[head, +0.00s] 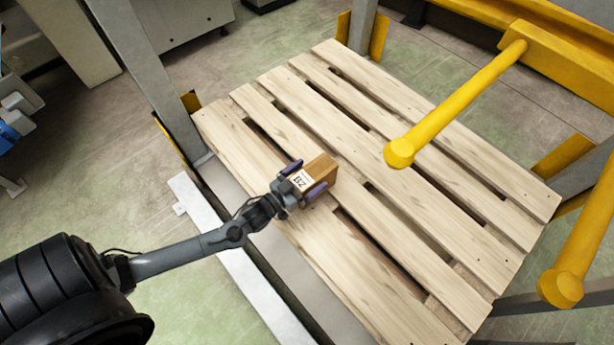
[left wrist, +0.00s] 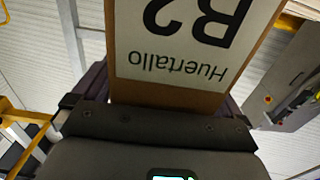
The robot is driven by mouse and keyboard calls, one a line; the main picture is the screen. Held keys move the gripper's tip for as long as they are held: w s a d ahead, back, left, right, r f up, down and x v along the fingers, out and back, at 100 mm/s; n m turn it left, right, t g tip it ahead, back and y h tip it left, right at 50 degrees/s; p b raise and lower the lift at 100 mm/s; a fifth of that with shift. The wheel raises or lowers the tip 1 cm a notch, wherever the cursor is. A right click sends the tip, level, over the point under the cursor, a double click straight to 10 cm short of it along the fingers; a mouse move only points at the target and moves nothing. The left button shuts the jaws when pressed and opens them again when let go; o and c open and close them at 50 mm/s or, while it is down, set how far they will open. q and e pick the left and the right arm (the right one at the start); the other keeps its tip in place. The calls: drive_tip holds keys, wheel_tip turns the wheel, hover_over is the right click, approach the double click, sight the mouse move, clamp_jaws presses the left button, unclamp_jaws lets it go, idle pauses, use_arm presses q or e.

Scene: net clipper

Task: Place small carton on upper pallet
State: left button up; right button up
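The small carton (head: 322,172) is a brown box with a white label reading B2. In the head view it is between the purple fingers of my left gripper (head: 304,181), which is shut on it. It is over the near slats of the wooden pallet (head: 400,215); I cannot tell whether it touches them. In the left wrist view the carton (left wrist: 165,95) fills the middle, its label upside down, with parts of the purple fingers at both sides. My right gripper is not in view.
Yellow bars (head: 460,108) reach over the pallet from the right. A grey upright post (head: 150,75) stands at the pallet's left corner, and a white rail (head: 240,265) runs along the near side. Most of the pallet's top is bare.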

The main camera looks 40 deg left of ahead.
use_arm(q)
drive_tip(key=shift+r, duration=0.15)
drive_tip(key=shift+s+p, duration=0.35)
drive_tip(key=shift+s, duration=0.05)
drive_tip(key=s+a+p, duration=0.1)
drive_tip(key=s+p, duration=0.3)
drive_tip(key=s, duration=0.7)
drive_tip(key=d+r+n+g+y, duration=0.1)
drive_tip(key=d+g+y, duration=0.1)
drive_tip(key=d+g, duration=0.6)
drive_tip(key=s+d+r+m+g, duration=0.2)
drive_tip(key=s+d+r+g, duration=0.1)
drive_tip(key=s+r+g, duration=0.3)
drive_tip(key=s, duration=0.2)
drive_tip(key=shift+s+h, duration=0.3)
drive_tip(key=shift+s, duration=0.1)
drive_tip(key=shift+r, duration=0.2)
